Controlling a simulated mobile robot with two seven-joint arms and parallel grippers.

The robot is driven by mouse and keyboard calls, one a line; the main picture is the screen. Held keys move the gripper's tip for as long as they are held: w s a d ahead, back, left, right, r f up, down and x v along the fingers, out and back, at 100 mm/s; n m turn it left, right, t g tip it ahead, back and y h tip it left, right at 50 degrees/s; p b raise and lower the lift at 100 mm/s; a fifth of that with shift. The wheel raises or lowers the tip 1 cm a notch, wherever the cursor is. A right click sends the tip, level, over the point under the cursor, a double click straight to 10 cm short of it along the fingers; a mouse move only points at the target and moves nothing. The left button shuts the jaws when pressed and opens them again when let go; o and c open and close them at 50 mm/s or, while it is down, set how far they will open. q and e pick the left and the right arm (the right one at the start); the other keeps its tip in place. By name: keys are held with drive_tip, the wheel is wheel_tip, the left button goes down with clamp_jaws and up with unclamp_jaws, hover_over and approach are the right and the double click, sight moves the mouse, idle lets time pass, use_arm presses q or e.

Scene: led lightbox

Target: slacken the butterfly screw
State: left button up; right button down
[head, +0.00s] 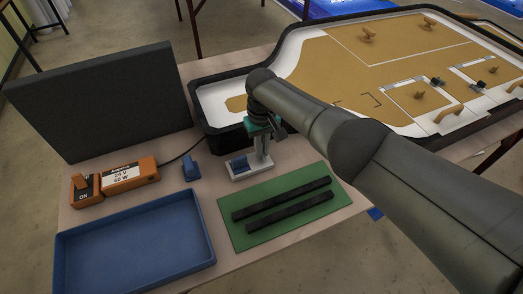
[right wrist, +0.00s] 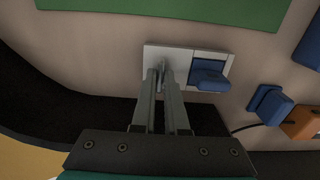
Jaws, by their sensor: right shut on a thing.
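My right gripper (head: 264,160) reaches down to a small light-grey block (head: 243,175) on the table. In the right wrist view my right gripper (right wrist: 163,72) has its fingers close together on a small grey piece, apparently the butterfly screw (right wrist: 161,69), on the light block (right wrist: 185,55). The fingers hide most of the screw, so its wing angle is unclear. A blue part (right wrist: 209,76) sits in the other half of the block, beside the fingers. My left gripper is not in view.
A separate blue plug (head: 191,169) stands left of the block, near an orange power supply (head: 130,174) and switch (head: 85,188). A green mat (head: 235,238) with two black bars, a blue tray (head: 140,245) and a dark panel (head: 105,100) surround it. A black-rimmed board (head: 205,125) lies behind.

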drive_tip(key=shift+n, duration=1.7)
drive_tip(key=shift+n+b, duration=0.3)
drive_tip(key=shift+n, duration=1.5)
drive_tip(key=shift+n+b, duration=0.3)
drive_tip(key=shift+n, duration=0.4)
drive_tip(key=shift+d+n, duration=0.1)
drive_tip(key=shift+n, duration=0.9)
